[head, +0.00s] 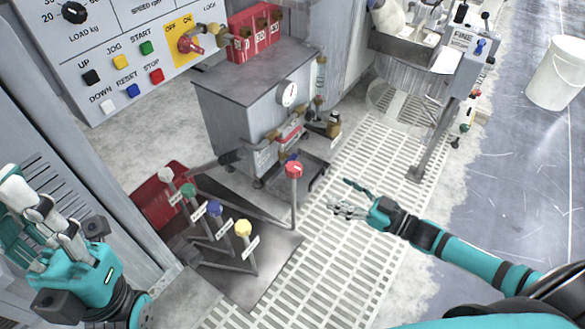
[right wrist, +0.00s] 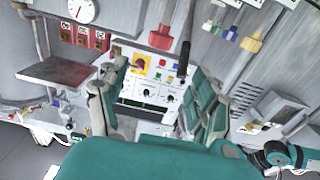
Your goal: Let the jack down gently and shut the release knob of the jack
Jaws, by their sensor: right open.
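I cannot tell for certain which part is the jack or its release knob. A grey cabinet with a round gauge (head: 288,94) has small valves and fittings on its front.
Levers with white, green, blue and yellow knobs (head: 243,228) stand on a dark plate left of the red one. A control panel (head: 125,55) is at upper left. Slatted flooring (head: 375,150) and a white bucket (head: 557,72) lie right.

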